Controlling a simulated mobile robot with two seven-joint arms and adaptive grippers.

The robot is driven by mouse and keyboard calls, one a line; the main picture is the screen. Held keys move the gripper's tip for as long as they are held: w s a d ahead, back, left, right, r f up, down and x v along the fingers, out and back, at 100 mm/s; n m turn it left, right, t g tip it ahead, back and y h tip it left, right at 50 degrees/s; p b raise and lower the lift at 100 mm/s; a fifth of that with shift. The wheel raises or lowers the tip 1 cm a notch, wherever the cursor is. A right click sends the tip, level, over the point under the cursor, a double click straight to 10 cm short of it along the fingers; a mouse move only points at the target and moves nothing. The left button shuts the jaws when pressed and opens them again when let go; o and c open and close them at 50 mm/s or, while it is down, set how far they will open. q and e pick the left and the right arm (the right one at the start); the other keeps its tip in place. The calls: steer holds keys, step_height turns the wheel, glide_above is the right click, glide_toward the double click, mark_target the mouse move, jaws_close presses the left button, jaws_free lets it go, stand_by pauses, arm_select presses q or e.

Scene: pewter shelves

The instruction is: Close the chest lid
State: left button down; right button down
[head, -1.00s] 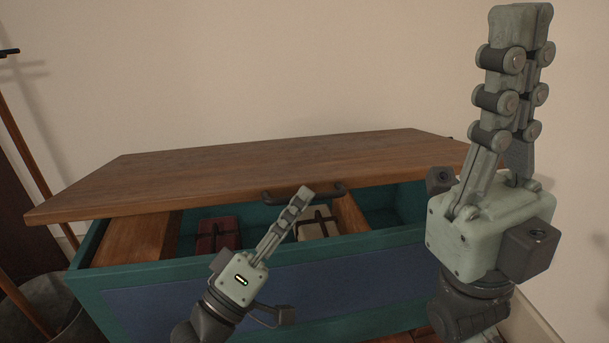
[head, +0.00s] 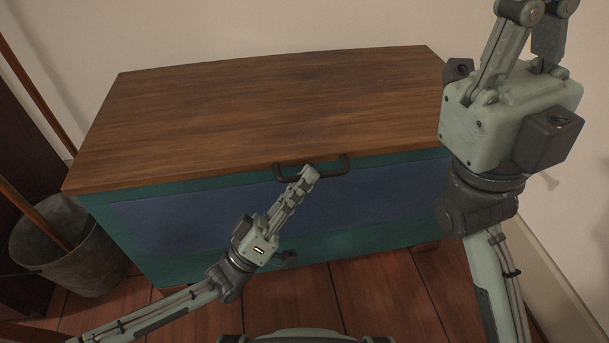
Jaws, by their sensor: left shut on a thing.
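The chest has a brown wooden lid (head: 260,105) and a teal body with a blue front panel (head: 200,215). The lid lies down over the body, and no gap shows along the front edge. The inside of the chest is hidden. A dark handle (head: 335,172) sits at the lid's front edge. My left gripper (head: 307,176) is at the handle, its fingers shut on it. My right gripper (head: 535,20) is raised at the upper right, apart from the chest; its fingertips are cut off by the top of the picture.
A grey metal bucket (head: 65,245) with a wooden pole in it stands left of the chest. A pale wall is behind and to the right. The wooden floor (head: 375,290) in front of the chest is clear apart from my arms.

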arm_select(q)
steer(key=shift+a+f+y, duration=0.15)
steer(key=shift+a+f, duration=0.05)
steer(key=shift+f, duration=0.35)
steer(key=shift+a+f+y, duration=0.15)
steer(key=shift+f, duration=0.4)
steer(key=c, duration=1.7)
jaws_free()
steer(key=shift+f, duration=0.1)
steer(key=shift+o, duration=0.5)
steer(key=shift+r, duration=0.2)
steer(key=v, duration=0.7)
steer(key=shift+f, duration=0.2)
steer(key=shift+s+a, duration=0.1)
steer(key=shift+a, duration=0.05)
